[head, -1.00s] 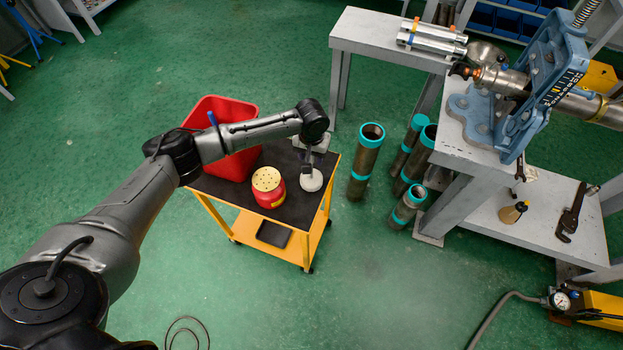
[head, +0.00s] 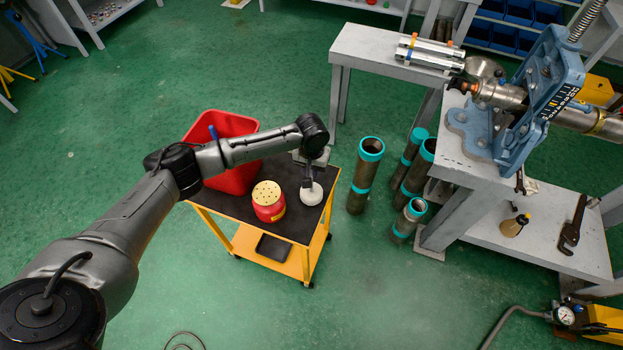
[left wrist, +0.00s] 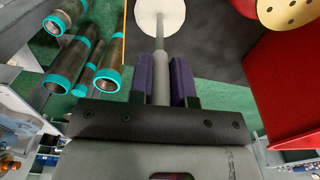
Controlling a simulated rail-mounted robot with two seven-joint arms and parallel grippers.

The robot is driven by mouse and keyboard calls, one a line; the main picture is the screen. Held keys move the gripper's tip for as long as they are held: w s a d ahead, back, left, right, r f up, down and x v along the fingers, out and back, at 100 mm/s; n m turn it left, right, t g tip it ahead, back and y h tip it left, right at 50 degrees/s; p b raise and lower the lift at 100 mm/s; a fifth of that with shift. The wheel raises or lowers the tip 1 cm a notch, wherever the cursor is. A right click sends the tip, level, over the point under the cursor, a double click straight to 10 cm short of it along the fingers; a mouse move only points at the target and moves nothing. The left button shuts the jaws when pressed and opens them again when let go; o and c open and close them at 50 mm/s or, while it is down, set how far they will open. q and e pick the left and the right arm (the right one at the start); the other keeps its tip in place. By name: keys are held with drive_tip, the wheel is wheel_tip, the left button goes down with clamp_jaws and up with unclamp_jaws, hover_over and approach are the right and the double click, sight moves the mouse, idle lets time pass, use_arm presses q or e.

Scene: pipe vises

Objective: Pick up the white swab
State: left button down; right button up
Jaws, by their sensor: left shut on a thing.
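The white swab (head: 311,194) has a round white head and a thin handle. It is at the right side of the dark cart top (head: 290,220). My left gripper (head: 308,178) is above its head, pointing down. In the left wrist view, the purple finger pads of the gripper (left wrist: 160,80) are shut on the swab's grey handle. The round head (left wrist: 160,14) shows beyond the fingertips, cut by the top edge. I cannot tell whether the head touches the cart top. My right gripper is not in view.
A red can with a perforated yellow lid (head: 268,200) stands left of the swab. A red bin (head: 222,135) stands behind it. Several teal-banded pipes (head: 366,175) stand on the floor to the right, beside a grey bench (head: 500,220) with a blue vise (head: 540,95).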

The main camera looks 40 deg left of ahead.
use_arm(q)
wheel_tip(320, 180, up, 4)
drive_tip(key=shift+w+r+p, duration=0.1)
drive_tip(key=shift+r+p, duration=0.15)
drive_tip(key=shift+p, duration=0.35)
drive_tip(key=d+r+p, duration=0.1)
drive_tip(key=d+r, duration=0.5)
drive_tip(key=d, duration=0.5)
drive_tip(key=shift+d+r+p, duration=0.2)
drive_tip(key=shift+d+p, duration=0.15)
drive_tip(key=shift+p, duration=0.05)
